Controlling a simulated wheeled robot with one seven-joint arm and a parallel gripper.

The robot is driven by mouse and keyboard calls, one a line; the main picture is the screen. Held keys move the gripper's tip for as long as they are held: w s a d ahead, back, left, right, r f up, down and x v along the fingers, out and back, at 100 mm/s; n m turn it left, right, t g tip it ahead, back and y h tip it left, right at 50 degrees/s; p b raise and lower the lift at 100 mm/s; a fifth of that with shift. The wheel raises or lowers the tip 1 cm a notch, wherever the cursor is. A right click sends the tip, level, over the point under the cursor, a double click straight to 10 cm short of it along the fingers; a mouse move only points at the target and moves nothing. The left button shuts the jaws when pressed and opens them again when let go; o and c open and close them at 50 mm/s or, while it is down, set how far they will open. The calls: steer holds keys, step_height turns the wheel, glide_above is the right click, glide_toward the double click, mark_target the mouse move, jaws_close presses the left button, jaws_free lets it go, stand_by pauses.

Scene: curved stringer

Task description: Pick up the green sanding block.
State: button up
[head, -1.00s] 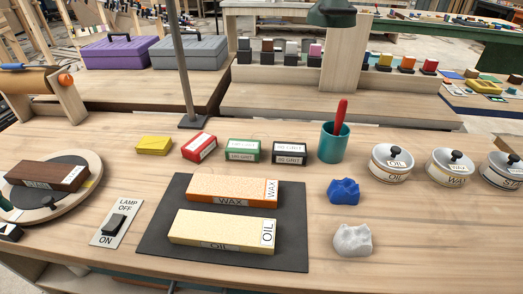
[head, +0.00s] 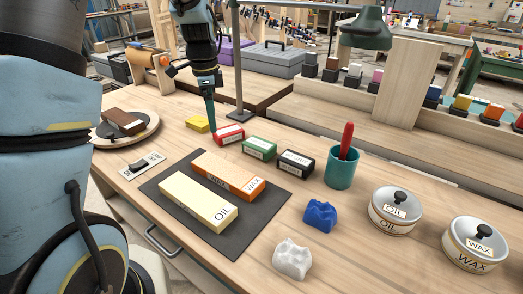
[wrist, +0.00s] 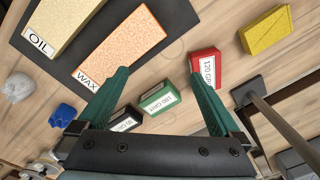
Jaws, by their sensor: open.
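The green sanding block (head: 259,148) sits on the wooden bench between a red block (head: 230,134) and a black block (head: 295,163), with a white label on its front. My gripper (head: 211,128) reaches down over the bench close to the red block, left of the green block. In the wrist view my gripper (wrist: 158,76) has its two green fingers spread wide with nothing held. The right finger overlaps part of the red block in that view.
A dark mat (head: 257,225) in front bears the OIL and WAX blocks. A yellow block (head: 198,124) lies to the left. A teal cup (head: 341,168) with a red tool stands at right. A lamp post (head: 238,75) rises behind.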

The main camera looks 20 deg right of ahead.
steer(key=d+f+m, duration=0.2)
steer(key=d+m, duration=0.7)
steer(key=d, duration=0.4)
steer(key=p, duration=0.1)
glide_above(259, 143)
steer(key=f, duration=0.5)
steer(key=shift+w+d+f, duration=0.1)
steer(key=shift+w+f, duration=0.1)
steer(key=shift+w, duration=0.05)
steer(key=shift+s+f+p, duration=0.15)
steer(key=shift+f+p, duration=0.5)
steer(key=shift+f, duration=0.8)
steer(key=shift+s+f+p, duration=0.15)
steer(key=shift+f+p, duration=0.5)
steer(key=shift+f, duration=0.8)
steer(key=shift+c, duration=0.2)
steer(key=c, duration=1.3)
steer(key=shift+r, duration=0.15)
step_height(259, 143, up, 10)
steer(key=b, duration=0.3)
